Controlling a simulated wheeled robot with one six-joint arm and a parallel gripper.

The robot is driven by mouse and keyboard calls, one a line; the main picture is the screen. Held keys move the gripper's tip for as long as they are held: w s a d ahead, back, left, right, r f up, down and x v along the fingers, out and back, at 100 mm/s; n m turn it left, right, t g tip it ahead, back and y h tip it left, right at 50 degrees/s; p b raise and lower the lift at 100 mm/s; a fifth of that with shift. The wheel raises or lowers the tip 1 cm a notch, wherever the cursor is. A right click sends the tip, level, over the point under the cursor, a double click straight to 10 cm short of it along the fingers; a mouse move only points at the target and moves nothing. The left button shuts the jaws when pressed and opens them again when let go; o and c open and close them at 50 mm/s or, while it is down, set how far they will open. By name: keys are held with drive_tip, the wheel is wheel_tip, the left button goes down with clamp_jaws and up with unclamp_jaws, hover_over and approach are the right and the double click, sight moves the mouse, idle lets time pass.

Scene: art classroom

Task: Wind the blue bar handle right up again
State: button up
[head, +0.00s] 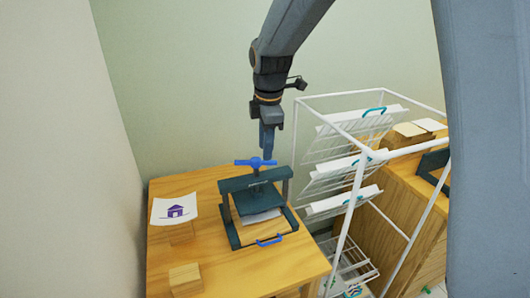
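The blue bar handle (243,163) lies level across the top of the screw of a dark press (229,184) on the wooden table. My gripper (268,152) points down just above the right part of the bar. Its fingertips overlap the bar in the picture, so I cannot tell whether they touch it. The fingers show nearly edge-on, so I cannot tell whether they are open or shut. A grey plate hangs in the press frame over a pale sheet (262,217). A second blue handle (270,241) sits at the front of the press base.
A sheet with a purple house (174,212) rests on a wooden block at the table's left. Another wooden block (185,279) stands at the front left. A white wire rack (346,179) with tilted shelves and teal handles stands close to the right. The table's front middle is clear.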

sight(256, 163)
drive_tip(key=shift+w+f+p, duration=0.2)
drive_tip(key=shift+f+p, duration=0.05)
drive_tip(key=shift+f, duration=0.75)
drive_tip(key=shift+w+f+p, duration=0.15)
drive_tip(key=shift+f+p, duration=0.1)
drive_tip(key=shift+f, duration=0.75)
clamp_jaws()
